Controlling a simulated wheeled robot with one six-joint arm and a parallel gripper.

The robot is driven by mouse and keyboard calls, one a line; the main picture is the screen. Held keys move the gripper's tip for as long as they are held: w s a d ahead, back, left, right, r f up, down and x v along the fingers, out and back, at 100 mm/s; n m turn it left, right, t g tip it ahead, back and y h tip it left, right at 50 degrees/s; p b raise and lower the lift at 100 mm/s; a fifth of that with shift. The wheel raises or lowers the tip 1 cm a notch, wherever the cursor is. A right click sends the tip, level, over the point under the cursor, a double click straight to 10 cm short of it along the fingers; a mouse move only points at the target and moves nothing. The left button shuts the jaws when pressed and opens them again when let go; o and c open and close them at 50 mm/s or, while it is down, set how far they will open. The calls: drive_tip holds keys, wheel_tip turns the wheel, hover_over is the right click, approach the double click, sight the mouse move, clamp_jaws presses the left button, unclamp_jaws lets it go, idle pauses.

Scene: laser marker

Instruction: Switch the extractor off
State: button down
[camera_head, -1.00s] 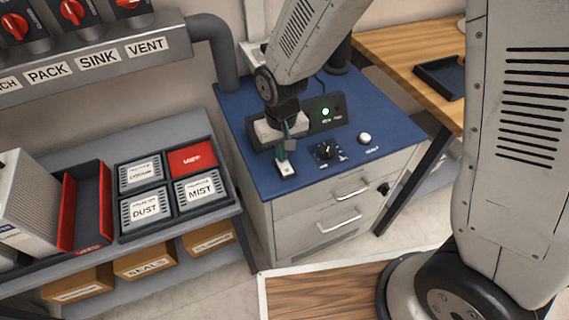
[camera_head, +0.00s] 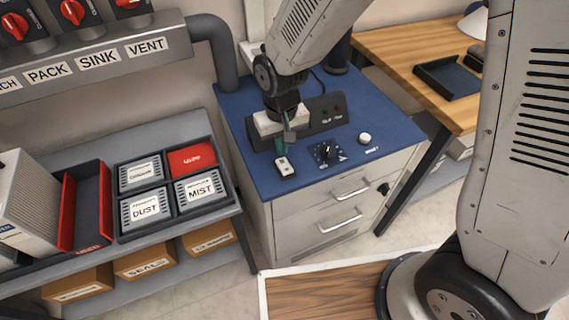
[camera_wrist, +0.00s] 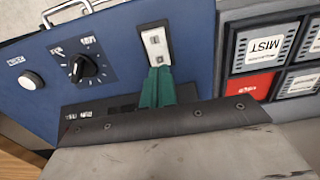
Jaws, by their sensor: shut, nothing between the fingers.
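The extractor's control top is a blue panel (camera_head: 262,178) on a grey cabinet. A white rocker switch (camera_head: 285,166) in a dark frame sits near its front left; it also shows in the wrist view (camera_wrist: 155,45). My gripper (camera_head: 281,146) is shut and empty, with its green fingertips just behind and slightly above the switch in the head view. In the wrist view the fingertips (camera_wrist: 157,72) overlap the switch's lower end; whether they touch it I cannot tell. The black indicator box (camera_head: 325,112) behind shows no green light.
A black rotary knob (camera_head: 326,150) and a round white button (camera_head: 365,138) sit right of the switch. A grey duct (camera_head: 222,60) rises at the back left. Labelled filter trays (camera_head: 145,207) stand on a shelf to the left.

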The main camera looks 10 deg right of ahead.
sight(283, 162)
drive_tip(key=shift+r, duration=2.05)
drive_tip(key=shift+s+d, duration=0.1)
drive_tip(key=shift+s, duration=0.15)
drive_tip(key=s+d+r+m+t, duration=0.1)
drive_tip(key=s+d+r+m, duration=0.2)
drive_tip(key=s+d+r, duration=1.5)
drive_tip(key=shift+s+d+r, duration=0.15)
drive_tip(key=shift+s+d, duration=0.4)
drive_tip(key=shift+d, duration=0.7)
